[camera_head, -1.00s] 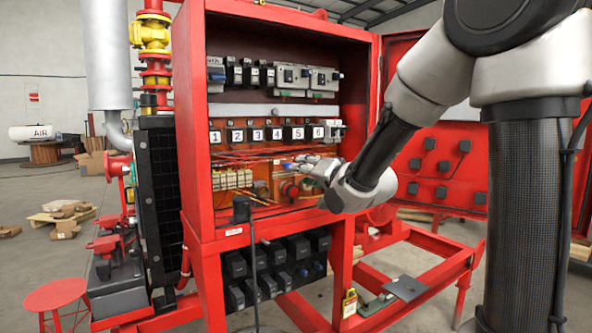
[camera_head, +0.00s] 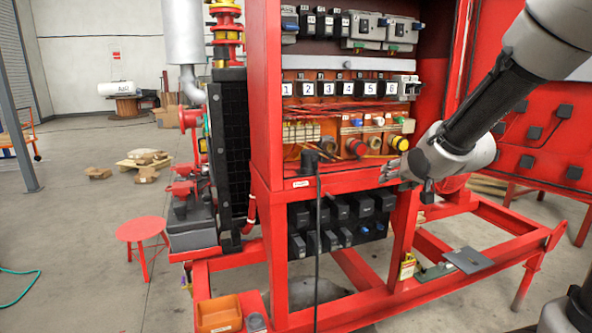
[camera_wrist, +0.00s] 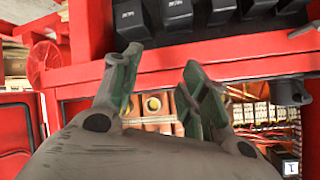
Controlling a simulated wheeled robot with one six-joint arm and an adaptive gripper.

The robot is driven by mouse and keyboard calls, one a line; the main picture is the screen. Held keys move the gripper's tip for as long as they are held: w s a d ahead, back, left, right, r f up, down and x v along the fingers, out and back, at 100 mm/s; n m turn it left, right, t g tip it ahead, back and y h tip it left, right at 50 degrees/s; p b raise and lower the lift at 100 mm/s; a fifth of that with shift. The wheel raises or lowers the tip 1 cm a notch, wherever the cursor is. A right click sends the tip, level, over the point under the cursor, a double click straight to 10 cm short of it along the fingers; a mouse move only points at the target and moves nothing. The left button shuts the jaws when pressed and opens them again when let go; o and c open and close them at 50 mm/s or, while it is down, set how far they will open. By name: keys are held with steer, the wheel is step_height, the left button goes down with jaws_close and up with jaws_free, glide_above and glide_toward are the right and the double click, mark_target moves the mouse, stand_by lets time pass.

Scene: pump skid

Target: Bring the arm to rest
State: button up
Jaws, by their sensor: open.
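My gripper (camera_head: 392,173) is in front of the open red cabinet, at the lower right of its opening, near the front ledge. In the wrist view my gripper (camera_wrist: 150,92) shows two fingers spread apart with nothing between them. The red cabinet (camera_head: 267,90) holds a row of numbered switches (camera_head: 338,88) and, below them, wiring, terminal blocks and round buttons. My arm reaches in from the right, bent at the elbow. Whether the fingertips touch the ledge cannot be told.
Black boxes (camera_head: 335,218) hang under the cabinet ledge, with a dark cable running down. The open cabinet door (camera_head: 545,130) stands behind my arm. Red frame rails (camera_head: 450,245) lie below. A red stool (camera_head: 141,230) and an orange bin (camera_head: 218,315) are at left.

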steer(key=s+d+f+n+g+h, duration=0.2)
steer(key=s+d+f+g, duration=0.15)
steer(key=s, duration=0.65)
steer(key=s+d+r+g, duration=0.1)
steer(key=s+d+r, duration=0.1)
steer(key=s, duration=0.8)
steer(key=s+d+r+g, duration=0.2)
steer(key=s+r, duration=0.2)
steer(key=s, duration=0.5)
steer(key=shift+s+d+n, duration=0.2)
steer(key=shift+s+n, duration=0.1)
steer(key=shift+s, duration=0.05)
steer(key=shift+g, duration=0.25)
